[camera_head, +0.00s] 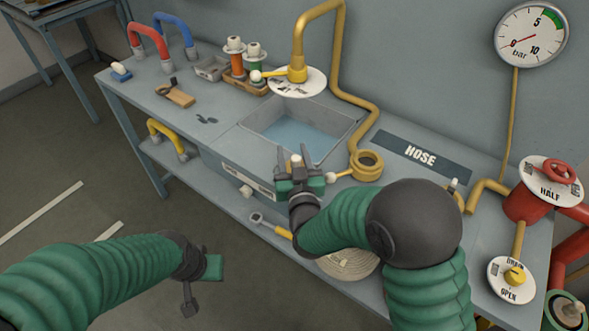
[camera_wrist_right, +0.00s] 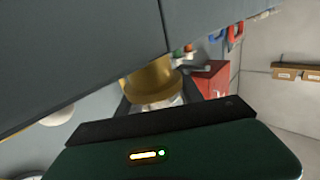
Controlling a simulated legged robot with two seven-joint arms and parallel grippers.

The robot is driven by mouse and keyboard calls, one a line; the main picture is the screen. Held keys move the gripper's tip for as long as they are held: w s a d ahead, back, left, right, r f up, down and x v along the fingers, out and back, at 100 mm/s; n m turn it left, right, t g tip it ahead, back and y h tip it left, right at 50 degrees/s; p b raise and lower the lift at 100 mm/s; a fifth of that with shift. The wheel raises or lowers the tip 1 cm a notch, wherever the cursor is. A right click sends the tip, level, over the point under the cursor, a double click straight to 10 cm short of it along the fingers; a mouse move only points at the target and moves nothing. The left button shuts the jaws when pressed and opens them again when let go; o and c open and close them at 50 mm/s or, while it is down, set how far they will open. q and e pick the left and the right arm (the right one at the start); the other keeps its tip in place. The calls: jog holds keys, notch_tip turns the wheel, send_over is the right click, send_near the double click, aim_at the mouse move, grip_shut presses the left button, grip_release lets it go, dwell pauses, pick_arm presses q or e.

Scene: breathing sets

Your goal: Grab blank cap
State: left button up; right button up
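My right gripper (camera_head: 297,163) is at the front edge of the bench, by the sink. A small pale knob shows between its dark fingers. In the right wrist view a brass round piece (camera_wrist_right: 152,82) with a pale part below it sits just beyond the gripper body, by the dark fingers. It may be the blank cap; I cannot tell whether the fingers grip it. A brass ring fitting (camera_head: 366,165) with a pale-tipped handle is on the bench to the right of the gripper. My left gripper (camera_head: 190,295) hangs over the floor, away from the bench, with no object visible in it.
The sink (camera_head: 297,132) holds water, with a brass pipe (camera_head: 299,45) above. A HOSE plate (camera_head: 422,153) lies to the right. Red valve pipework (camera_head: 526,203) stands at the right end. A yellow-handled tool (camera_head: 272,226) and a coiled hose (camera_head: 348,264) are below the bench top.

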jog(key=shift+d, duration=0.15)
grip_shut()
